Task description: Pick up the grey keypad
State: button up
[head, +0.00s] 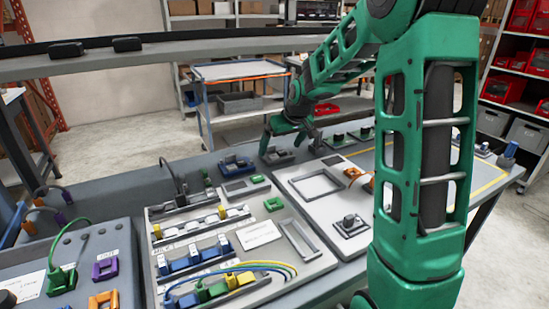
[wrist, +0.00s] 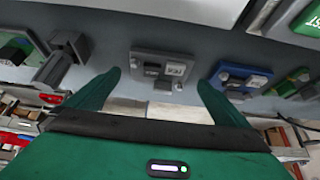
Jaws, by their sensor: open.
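A small dark grey unit with light keys, which looks like the grey keypad (wrist: 163,71), lies on the grey table in the wrist view, between and just beyond my fingertips. In the head view the grey keypad (head: 280,158) is near the table's back edge, partly hidden by my gripper. My gripper (wrist: 160,80) is open with nothing between its green fingers. In the head view my gripper (head: 282,140) hangs just above and behind the keypad, pointing down. I cannot tell whether the fingers touch it.
A blue keyed unit (head: 236,165) sits close beside the keypad, and it also shows in the wrist view (wrist: 240,80). Panels with sockets and cables (head: 215,250) fill the front. A trolley (head: 238,72) is behind the table.

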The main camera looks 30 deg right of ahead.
aim_at(278, 151)
jog(key=shift+x, duration=2)
jog(key=shift+r, duration=0.1)
jog(key=shift+c, duration=0.3)
jog(key=c, duration=0.9)
jog(key=shift+c, duration=0.2)
jog(key=shift+r, duration=0.1)
jog(key=shift+r, duration=0.55)
jog(key=r, duration=0.3)
jog(key=shift+s+a+r, duration=0.2)
jog(key=shift+a+r, duration=0.05)
jog(key=shift+a, duration=0.15)
jog(key=s+a+r, duration=0.5)
jog(key=a+r, duration=0.1)
jog(key=a, duration=0.3)
jog(key=shift+s, duration=0.2)
